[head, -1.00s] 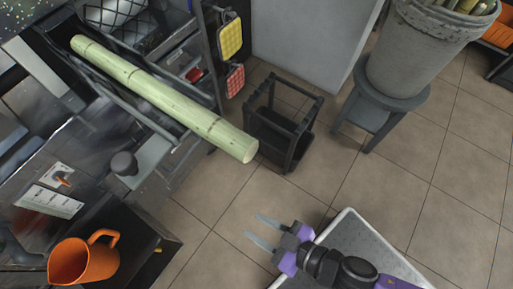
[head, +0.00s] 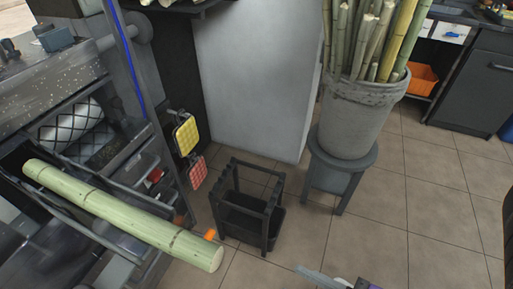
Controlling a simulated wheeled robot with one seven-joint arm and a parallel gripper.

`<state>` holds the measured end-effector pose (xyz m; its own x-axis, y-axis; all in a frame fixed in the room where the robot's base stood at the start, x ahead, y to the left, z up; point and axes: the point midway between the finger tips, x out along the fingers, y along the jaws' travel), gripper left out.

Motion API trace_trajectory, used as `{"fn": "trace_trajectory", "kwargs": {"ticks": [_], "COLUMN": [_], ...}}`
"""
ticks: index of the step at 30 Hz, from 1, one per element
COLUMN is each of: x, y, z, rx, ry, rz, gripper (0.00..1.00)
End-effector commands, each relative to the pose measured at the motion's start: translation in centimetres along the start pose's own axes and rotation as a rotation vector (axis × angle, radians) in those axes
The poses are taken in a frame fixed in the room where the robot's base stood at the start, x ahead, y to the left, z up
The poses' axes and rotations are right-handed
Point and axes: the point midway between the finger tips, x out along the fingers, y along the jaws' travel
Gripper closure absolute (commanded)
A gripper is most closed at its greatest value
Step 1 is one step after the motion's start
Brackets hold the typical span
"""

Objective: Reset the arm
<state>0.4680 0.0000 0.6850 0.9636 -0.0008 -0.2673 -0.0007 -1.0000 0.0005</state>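My gripper (head: 335,282) shows only in part at the bottom edge of the head view, right of the middle. One pale finger and a bit of the purple and dark body are visible; the rest is cut off. Nothing shows held in the visible part. A thick green sugarcane stalk (head: 120,213) lies slanted in the tray of the press (head: 75,120) at the left, its near end sticking out over the floor. My gripper is apart from the stalk, to its right.
A black open-frame rack (head: 247,212) stands on the floor in the middle. A grey bucket of upright canes (head: 355,118) stands on a grey stool (head: 343,175). Yellow and red pads (head: 186,135) hang from the press side. Tiled floor (head: 410,215) is free at the right.

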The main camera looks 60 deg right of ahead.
Motion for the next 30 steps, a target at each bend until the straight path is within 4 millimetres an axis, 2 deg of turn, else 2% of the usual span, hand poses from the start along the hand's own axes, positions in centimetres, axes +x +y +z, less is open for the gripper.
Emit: {"fn": "trace_trajectory", "kwargs": {"ticks": [5, 21, 25, 30], "x": [-1.0, -5.0, -5.6, -5.8], "y": [0.0, 0.0, 0.0, 0.0], "z": [-3.7, -17.9, -20.3, -20.9], "rx": [0.000, 0.000, 0.000, 0.000], "ry": [0.000, 0.000, 0.000, 0.000], "rz": [-0.001, -0.001, -0.001, -0.001], "gripper": [0.65, 0.65, 0.65, 0.65]}}
